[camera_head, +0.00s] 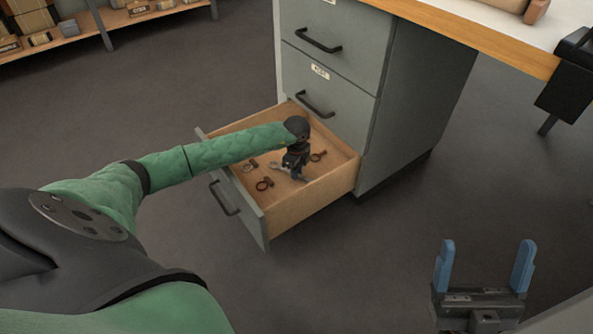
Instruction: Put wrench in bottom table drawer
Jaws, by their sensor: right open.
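The bottom table drawer (312,205) is pulled open below the grey cabinet. My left arm reaches over its front, and my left gripper (295,170) points down inside it. A slim light-grey metal piece (279,168), which looks like the wrench, shows at the gripper's lower end, partly hidden by it. I cannot tell whether the fingers hold it or whether it rests on the drawer floor. My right gripper (487,250), with blue fingers, is open and empty at the lower right, away from the drawer.
Small brown ring-shaped items (265,184) lie on the drawer floor, with another (318,156) right of the gripper. Two closed drawers (325,85) are above. The wood-edged tabletop (480,45) overhangs at upper right. A shelf with boxes (95,25) is at upper left. Open floor surrounds the drawer.

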